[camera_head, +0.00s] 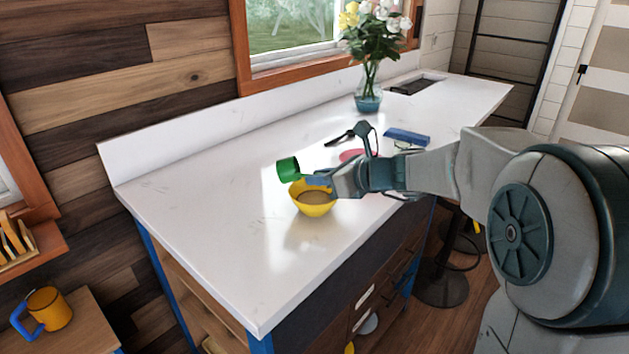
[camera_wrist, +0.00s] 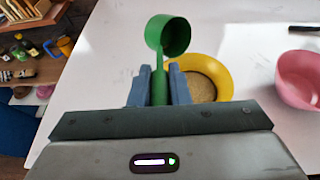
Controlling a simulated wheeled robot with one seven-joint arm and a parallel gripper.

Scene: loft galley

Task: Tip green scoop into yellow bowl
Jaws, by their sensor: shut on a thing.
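The green scoop (camera_head: 288,168) is held out sideways over the left rim of the yellow bowl (camera_head: 314,208). My gripper (camera_head: 318,181) is shut on its handle. In the wrist view the scoop (camera_wrist: 160,32) is tilted, its dark open mouth turned right toward the bowl, and the part of its inside that shows looks empty. My gripper's blue fingers (camera_wrist: 158,88) close on the green handle from both sides. The yellow bowl (camera_wrist: 222,68) stands on the counter and has a tan grainy fill inside. My gripper hides part of the bowl.
A pink bowl (camera_wrist: 299,80) stands right of the yellow one. The white counter (camera_head: 200,190) is clear to the left. A flower vase (camera_head: 368,98), a black-handled item (camera_head: 340,138) and a blue item (camera_head: 406,137) sit farther back. An orange mug (camera_head: 48,309) is on a side table.

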